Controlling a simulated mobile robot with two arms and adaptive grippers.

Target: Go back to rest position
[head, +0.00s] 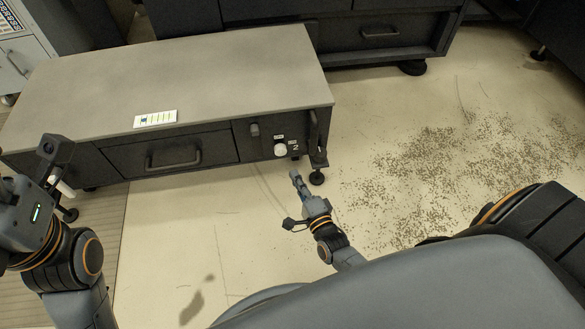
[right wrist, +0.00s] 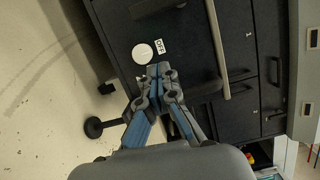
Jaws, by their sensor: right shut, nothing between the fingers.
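My right gripper (head: 296,177) is shut and empty in front of the low grey-topped cabinet (head: 200,75), below its right end. In the right wrist view its fingertips (right wrist: 158,70) are together, in front of the cabinet's dark face, near a round white knob (right wrist: 142,53). I cannot tell from this whether they touch it; in the head view the knob (head: 280,150) appears apart from them. My left gripper (head: 28,215) is at the left edge of the head view; its dark housing with a green light shows, but its fingers cannot be made out.
A drawer handle (head: 173,158) and a vertical bar handle (head: 313,130) stick out of the cabinet front. A small white card (head: 155,118) lies on top. Brown specks (head: 450,165) cover the floor at right. Pale floor is open in front of the cabinet.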

